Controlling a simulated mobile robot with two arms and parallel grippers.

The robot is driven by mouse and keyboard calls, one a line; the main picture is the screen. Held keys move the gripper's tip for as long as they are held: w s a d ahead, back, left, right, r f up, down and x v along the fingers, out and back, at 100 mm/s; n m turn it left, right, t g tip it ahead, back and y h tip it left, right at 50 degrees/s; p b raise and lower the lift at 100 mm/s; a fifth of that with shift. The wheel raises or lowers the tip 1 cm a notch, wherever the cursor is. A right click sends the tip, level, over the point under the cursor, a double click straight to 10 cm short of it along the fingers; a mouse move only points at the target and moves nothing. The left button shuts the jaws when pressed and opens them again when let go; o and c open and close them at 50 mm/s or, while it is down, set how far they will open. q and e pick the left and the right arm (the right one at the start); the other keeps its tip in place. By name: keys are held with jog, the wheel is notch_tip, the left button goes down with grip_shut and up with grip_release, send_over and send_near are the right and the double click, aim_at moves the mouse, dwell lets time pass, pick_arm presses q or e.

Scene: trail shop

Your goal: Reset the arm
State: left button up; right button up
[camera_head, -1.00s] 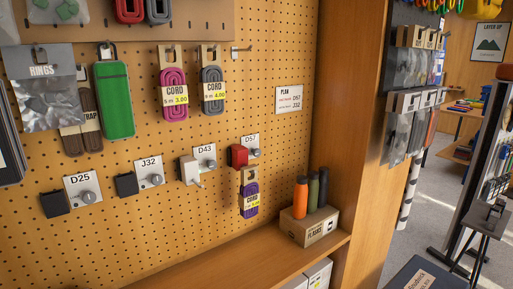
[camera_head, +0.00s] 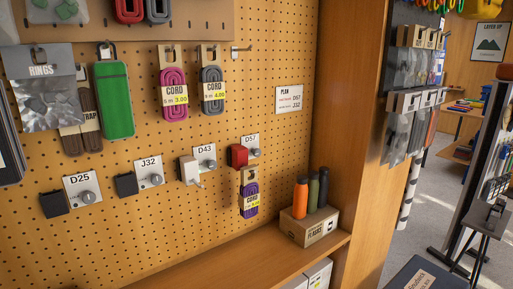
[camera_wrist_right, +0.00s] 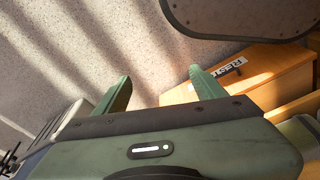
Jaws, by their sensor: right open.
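My right gripper (camera_wrist_right: 160,92) shows only in the right wrist view. Its two green fingers are apart and nothing is between them. Beyond the fingers are grey floor (camera_wrist_right: 90,50) and a wooden piece (camera_wrist_right: 255,80) with a label, part of which reads "REST". Neither of my arms shows in the head view, and my left gripper is out of sight.
A pegboard (camera_head: 130,235) holds cords, a green case (camera_head: 114,99) and numbered hooks. A purple cord (camera_head: 249,197) hangs under D57 (camera_head: 252,145). A flask box (camera_head: 308,228) stands on the wooden shelf (camera_head: 215,270). A dark rounded panel (camera_wrist_right: 240,15) is near the right gripper.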

jog(key=s+d+f, duration=0.2)
jog(key=s+f, duration=0.6)
jog(key=s, duration=0.4)
jog(key=shift+s+d+f+g, duration=0.15)
jog(key=shift+s+f+g, duration=0.05)
jog(key=shift+f+g, duration=0.2)
dwell(0.4)
